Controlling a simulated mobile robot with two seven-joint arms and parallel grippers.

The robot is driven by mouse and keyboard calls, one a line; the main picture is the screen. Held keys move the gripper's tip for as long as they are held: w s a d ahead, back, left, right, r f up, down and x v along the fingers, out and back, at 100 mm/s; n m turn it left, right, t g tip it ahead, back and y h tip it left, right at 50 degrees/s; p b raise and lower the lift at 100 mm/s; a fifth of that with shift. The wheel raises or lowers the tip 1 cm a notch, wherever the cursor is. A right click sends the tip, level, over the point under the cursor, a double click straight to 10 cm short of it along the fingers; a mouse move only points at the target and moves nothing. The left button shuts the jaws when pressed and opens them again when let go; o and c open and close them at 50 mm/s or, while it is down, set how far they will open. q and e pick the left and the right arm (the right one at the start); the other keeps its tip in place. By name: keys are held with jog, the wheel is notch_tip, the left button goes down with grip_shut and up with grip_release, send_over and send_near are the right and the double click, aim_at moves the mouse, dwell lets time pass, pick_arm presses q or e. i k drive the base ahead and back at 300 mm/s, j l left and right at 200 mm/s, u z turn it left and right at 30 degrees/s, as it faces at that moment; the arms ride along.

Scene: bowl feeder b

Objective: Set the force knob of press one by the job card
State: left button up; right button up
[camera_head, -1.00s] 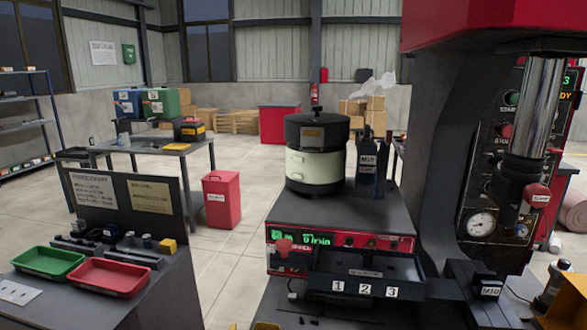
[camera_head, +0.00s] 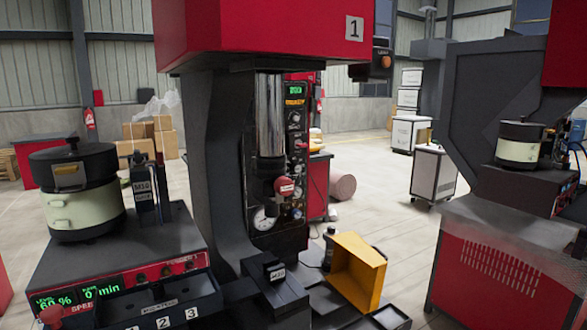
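Press one (camera_head: 205,140), a dark frame with a red head marked 1, stands in the middle of the head view. Its control panel (camera_head: 285,230) is partly hidden behind the chrome ram (camera_head: 270,115). The panel carries a green display (camera_head: 295,91), a small upper knob (camera_head: 294,117) and a round white gauge (camera_head: 263,218). The labels are too small to read, so I cannot tell which control is the force knob. The job card is not in view. Neither of my grippers is in view.
A bowl feeder (camera_head: 85,205) on a base with green displays stands left, with numbered bins (camera_head: 165,310) in front. Open floor lies between.

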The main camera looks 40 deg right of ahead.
aim_at(296, 168)
jog(key=k+l, duration=0.1)
jog(key=l, duration=0.3)
jog(key=k+l, duration=0.15)
jog(key=l, duration=0.25)
jog(key=k+l+z, duration=0.1)
jog(key=l, duration=0.25)
jog(key=k+l, duration=0.1)
jog(key=l, duration=0.3)
